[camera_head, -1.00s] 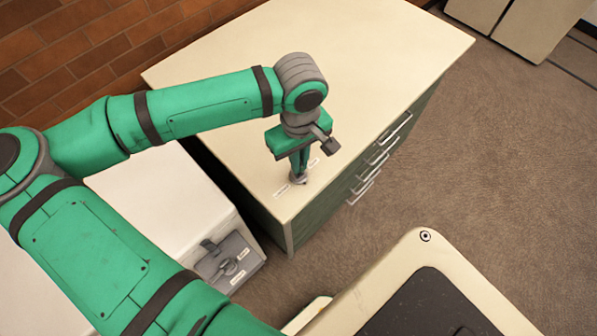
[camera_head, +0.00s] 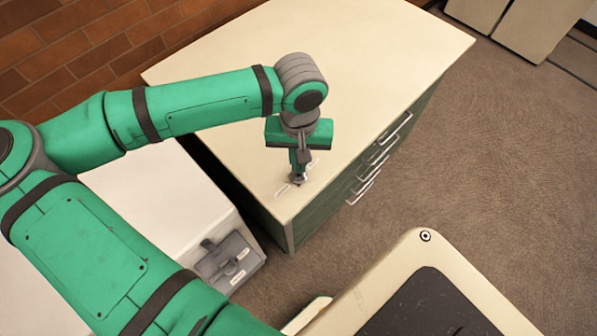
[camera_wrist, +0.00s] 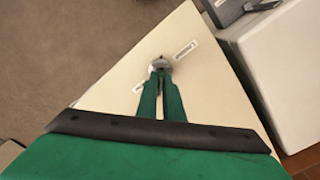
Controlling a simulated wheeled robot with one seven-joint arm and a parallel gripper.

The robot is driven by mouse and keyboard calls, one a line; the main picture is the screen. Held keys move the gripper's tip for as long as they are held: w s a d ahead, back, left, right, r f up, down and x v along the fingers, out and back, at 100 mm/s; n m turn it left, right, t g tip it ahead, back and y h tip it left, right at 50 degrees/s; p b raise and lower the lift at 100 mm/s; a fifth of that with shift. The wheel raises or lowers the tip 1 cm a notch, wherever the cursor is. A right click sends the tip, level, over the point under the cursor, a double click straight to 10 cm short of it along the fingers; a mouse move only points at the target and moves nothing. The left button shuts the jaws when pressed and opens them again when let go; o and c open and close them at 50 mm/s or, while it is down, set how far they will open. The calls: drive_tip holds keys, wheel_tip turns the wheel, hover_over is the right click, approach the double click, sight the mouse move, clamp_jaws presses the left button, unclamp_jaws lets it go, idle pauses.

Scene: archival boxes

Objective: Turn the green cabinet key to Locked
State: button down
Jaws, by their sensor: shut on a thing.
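The green cabinet (camera_head: 318,222) has a cream top (camera_head: 335,85), with a key lock near its front corner. My gripper (camera_head: 297,176) points down at this corner and is shut on the key (camera_head: 297,182). In the wrist view, the two green fingers (camera_wrist: 161,75) close on the key (camera_wrist: 158,63) at the lock. Two small white labels lie beside the lock: one label (camera_wrist: 185,50) on one side and another label (camera_wrist: 143,84) on the other. Their words are too small to read. The fingers hide most of the key.
A white cabinet (camera_head: 165,185) with a grey latch panel (camera_head: 232,262) stands left of the green cabinet. Drawer handles (camera_head: 366,185) stick out on the green cabinet's right face. Open carpet (camera_head: 470,170) lies to the right.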

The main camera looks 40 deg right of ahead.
drive_tip(key=m, duration=0.5)
drive_tip(key=shift+m, duration=0.9)
drive_tip(key=shift+m, duration=1.6)
drive_tip(key=c, duration=1.3)
unclamp_jaws()
